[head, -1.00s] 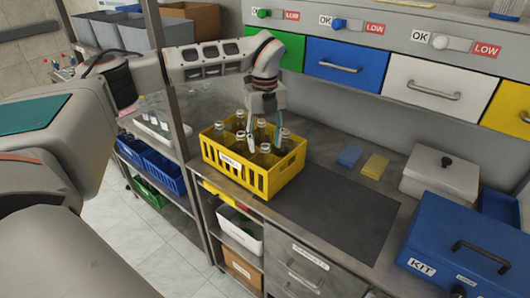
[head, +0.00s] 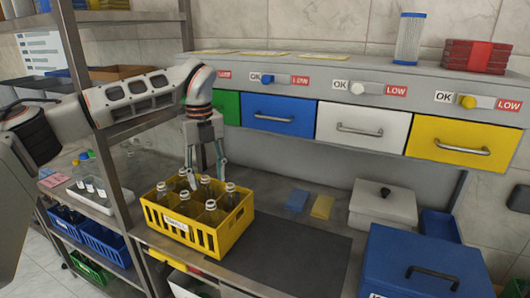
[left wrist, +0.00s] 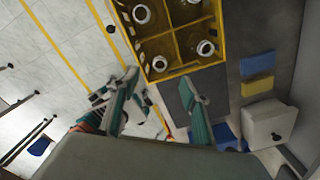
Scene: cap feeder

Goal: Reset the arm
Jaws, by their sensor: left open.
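My left gripper (head: 206,180) is open and empty, pointing down at the back of a yellow crate (head: 180,232) of clear glass bottles (head: 210,212). In the head view its fingertips are near the tops of the rear bottles; whether they touch is hard to tell. In the left wrist view, the two spread fingers (left wrist: 160,86) have nothing between them, and the crate (left wrist: 190,70) with its bottles (left wrist: 205,48) is at the top. My right gripper is in neither view.
A dark mat (head: 285,258) lies bare right of the crate. Behind it are blue (head: 297,201) and yellow (head: 322,207) sponges. A white lidded box (head: 382,207) and blue kit box (head: 420,262) stand right. A shelf post (head: 100,150) stands left; drawers (head: 360,128) hang behind.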

